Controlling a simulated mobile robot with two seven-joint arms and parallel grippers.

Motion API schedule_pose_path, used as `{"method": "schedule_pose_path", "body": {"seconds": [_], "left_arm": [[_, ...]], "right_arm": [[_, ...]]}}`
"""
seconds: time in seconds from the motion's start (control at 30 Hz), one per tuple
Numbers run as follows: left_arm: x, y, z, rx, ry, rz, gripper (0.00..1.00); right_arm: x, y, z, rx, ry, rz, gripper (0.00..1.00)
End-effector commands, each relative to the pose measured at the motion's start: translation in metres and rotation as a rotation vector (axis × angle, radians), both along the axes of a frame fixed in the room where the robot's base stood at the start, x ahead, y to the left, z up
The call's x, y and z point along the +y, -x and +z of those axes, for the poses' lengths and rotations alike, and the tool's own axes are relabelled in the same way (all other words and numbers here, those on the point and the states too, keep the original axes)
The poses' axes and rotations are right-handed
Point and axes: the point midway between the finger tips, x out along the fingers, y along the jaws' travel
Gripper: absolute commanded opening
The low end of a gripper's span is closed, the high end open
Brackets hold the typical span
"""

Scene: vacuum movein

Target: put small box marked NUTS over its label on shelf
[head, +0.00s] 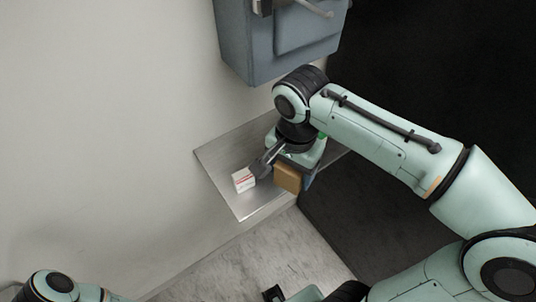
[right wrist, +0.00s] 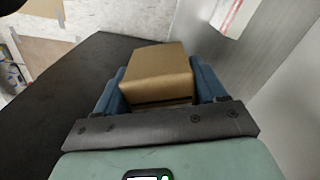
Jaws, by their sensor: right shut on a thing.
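A small brown box (head: 287,178) is held in my right gripper (head: 293,172) above or at the front edge of the metal shelf (head: 225,158). In the right wrist view, the brown box (right wrist: 158,68) sits between the two blue fingers, which are shut on it. No NUTS marking can be read on the sides that show. I cannot tell whether the box touches the shelf. My left gripper is out of view; only part of my left arm shows at the bottom left of the head view.
A grey-blue cabinet (head: 250,50) hangs on the wall above. The shelf's left part is bare. Dark floor lies to the right.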

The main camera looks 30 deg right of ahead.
Motion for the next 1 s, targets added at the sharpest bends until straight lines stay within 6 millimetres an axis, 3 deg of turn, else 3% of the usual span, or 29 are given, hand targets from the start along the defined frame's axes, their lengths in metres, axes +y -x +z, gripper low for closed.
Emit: {"method": "schedule_pose_path", "body": {"seconds": [0.1,0.33,0.5,0.67,0.83,1.0], "left_arm": [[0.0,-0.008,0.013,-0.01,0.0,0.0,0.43],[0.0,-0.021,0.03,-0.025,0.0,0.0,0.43],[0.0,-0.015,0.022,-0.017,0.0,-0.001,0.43],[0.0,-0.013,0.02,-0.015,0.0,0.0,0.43],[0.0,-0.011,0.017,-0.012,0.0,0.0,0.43],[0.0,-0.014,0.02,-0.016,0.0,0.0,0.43]], "right_arm": [[0.003,-0.032,0.003,0.0,-0.001,0.001,0.32],[0.007,-0.08,0.003,-0.002,-0.001,0.0,0.32],[0.006,-0.078,-0.024,0.002,0.001,-0.001,0.32],[0.006,-0.078,-0.036,0.002,0.001,-0.001,0.32],[0.006,-0.078,-0.061,0.002,0.0,0.0,0.32],[0.007,-0.083,-0.07,-0.002,-0.001,0.001,0.32]]}}
